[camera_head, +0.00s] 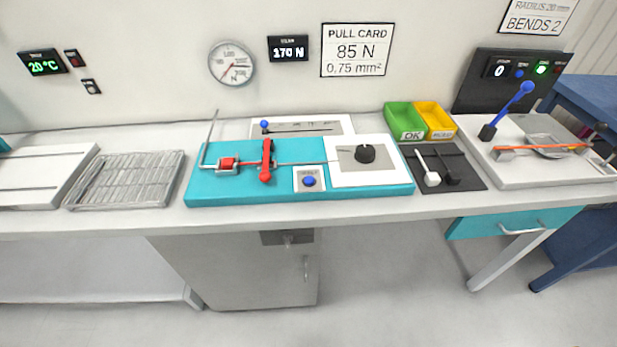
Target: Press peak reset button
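A blue round button (309,181) sits on a small light plate at the front edge of a teal pull-test rig (350,194) on the bench. A label above the button is too small to read surely. The rig carries a red clamp block (227,163), a red lever (266,160), a thin rod or wire running right, and a black knob (364,154) on a white plate. A wall display (288,48) above reads about 170 N. Neither of my grippers shows in the head view.
A wire rack (125,181) lies left of the rig. Green (404,121) and yellow (435,119) bins and a dark tray (472,177) stand right of it. Farther right is a bending station with a blue-knobbed lever (519,98). The bench front before the button is clear.

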